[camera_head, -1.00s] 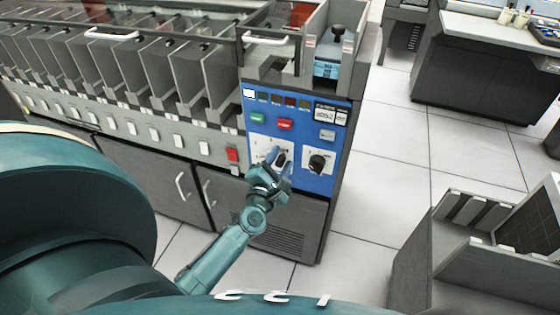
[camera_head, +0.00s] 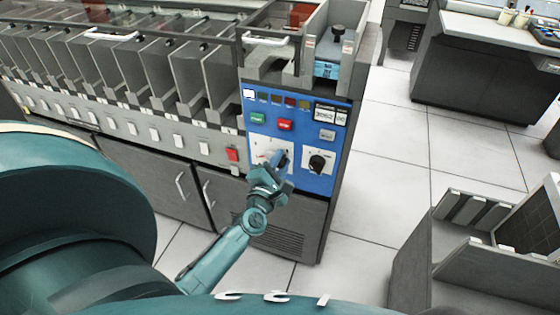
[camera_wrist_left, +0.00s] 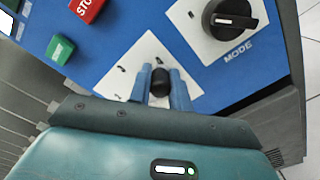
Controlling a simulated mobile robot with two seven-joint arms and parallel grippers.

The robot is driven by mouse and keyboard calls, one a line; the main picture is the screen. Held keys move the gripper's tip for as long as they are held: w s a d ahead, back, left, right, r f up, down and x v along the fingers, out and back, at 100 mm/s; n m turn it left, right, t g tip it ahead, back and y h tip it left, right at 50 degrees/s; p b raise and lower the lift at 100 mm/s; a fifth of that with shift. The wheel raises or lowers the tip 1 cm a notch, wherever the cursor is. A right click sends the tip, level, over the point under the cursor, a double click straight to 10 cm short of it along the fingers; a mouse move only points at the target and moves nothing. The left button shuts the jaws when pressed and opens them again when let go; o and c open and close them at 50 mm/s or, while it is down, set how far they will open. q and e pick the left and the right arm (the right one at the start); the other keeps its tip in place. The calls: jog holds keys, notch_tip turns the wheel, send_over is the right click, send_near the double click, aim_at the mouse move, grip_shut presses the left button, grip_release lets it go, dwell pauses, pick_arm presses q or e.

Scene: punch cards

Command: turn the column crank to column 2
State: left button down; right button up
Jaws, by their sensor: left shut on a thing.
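The column crank shows in the left wrist view as a dark round knob (camera_wrist_left: 160,80) in front of a white dial plate (camera_wrist_left: 130,62) on the blue panel. My left gripper (camera_wrist_left: 160,88) has its two blue fingers on either side of the knob, shut on it. In the head view my left gripper (camera_head: 277,160) reaches the white dial plate (camera_head: 262,148) and hides most of the crank. My right gripper is not in view.
A black MODE knob (camera_head: 318,162) sits right of the crank. Green (camera_head: 257,118) and red (camera_head: 285,125) buttons are above it on the blue panel (camera_head: 310,182). A row of card pockets (camera_head: 150,75) extends left. A grey unit (camera_head: 450,245) stands at lower right, with clear floor between.

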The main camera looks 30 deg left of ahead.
pick_arm(q)
jog(key=m, duration=0.1)
jog(key=f+m, duration=0.1)
jog(key=m, duration=0.2)
jog(key=shift+d+f+m+p, duration=0.2)
jog(key=shift+f+m+p, duration=0.15)
jog(key=shift+m+p, duration=0.05)
jog(key=shift+a+f+m+p, duration=0.15)
jog(key=shift+f+m, duration=0.25)
jog(key=shift+m, duration=0.65)
jog(key=shift+f+m+p, duration=0.2)
jog(key=shift+f+m, duration=0.2)
jog(key=shift+m, duration=0.6)
jog(key=shift+a+f+m+p, duration=0.15)
jog(key=shift+f+m, duration=0.25)
jog(key=shift+m, duration=0.65)
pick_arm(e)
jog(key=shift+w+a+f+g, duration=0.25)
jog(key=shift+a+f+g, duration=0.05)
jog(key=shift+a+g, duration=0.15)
pick_arm(q)
jog(key=c, duration=1.3)
grip_release()
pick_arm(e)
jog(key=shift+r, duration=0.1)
pick_arm(q)
jog(key=shift+s, duration=0.15)
